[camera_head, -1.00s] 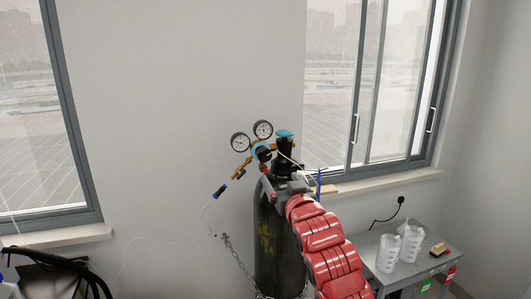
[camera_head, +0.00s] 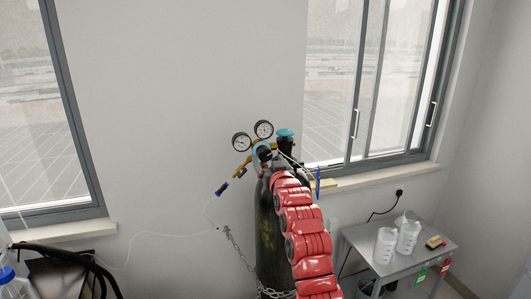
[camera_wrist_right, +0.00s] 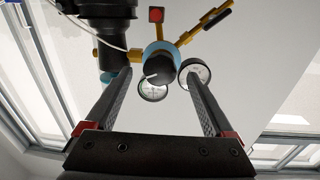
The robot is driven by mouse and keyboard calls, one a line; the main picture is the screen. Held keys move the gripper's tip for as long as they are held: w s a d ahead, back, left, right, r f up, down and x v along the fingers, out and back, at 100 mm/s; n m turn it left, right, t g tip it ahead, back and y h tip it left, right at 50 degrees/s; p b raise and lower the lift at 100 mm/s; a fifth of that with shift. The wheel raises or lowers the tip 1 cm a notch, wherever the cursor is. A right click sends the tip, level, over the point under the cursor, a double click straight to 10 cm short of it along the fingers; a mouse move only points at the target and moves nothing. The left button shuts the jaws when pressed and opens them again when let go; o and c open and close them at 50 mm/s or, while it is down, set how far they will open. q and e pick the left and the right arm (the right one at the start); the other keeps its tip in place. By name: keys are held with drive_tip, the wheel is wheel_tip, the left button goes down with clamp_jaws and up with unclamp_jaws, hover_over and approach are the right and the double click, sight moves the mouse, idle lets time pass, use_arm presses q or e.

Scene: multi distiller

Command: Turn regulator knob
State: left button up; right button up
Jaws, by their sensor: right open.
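The regulator is mounted by the dark gas cylinder's (camera_head: 268,225) valve. It has two round gauges (camera_head: 242,142) and brass fittings. Its knob (camera_head: 263,152) is black with a light-blue ring and shows more clearly in the right wrist view (camera_wrist_right: 159,68). My right gripper (camera_wrist_right: 156,76) is open, with one finger on each side of the knob in that view. I cannot tell whether the fingers touch it. In the head view my red right arm reaches up in front of the cylinder, and its gripper is mostly hidden near the regulator. My left gripper is not in view.
A blue-topped valve (camera_head: 285,133) stands right beside the regulator. A chain (camera_head: 236,247) and a thin tube run left of the cylinder. Windows flank the wall.

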sight(266, 157)
drive_tip(key=shift+x, duration=0.95)
drive_tip(key=shift+w+r+p, duration=0.15)
drive_tip(key=shift+w+p, duration=0.2)
drive_tip(key=shift+w, duration=0.05)
drive_tip(key=shift+w+a, duration=0.25)
drive_tip(key=shift+w, duration=0.35)
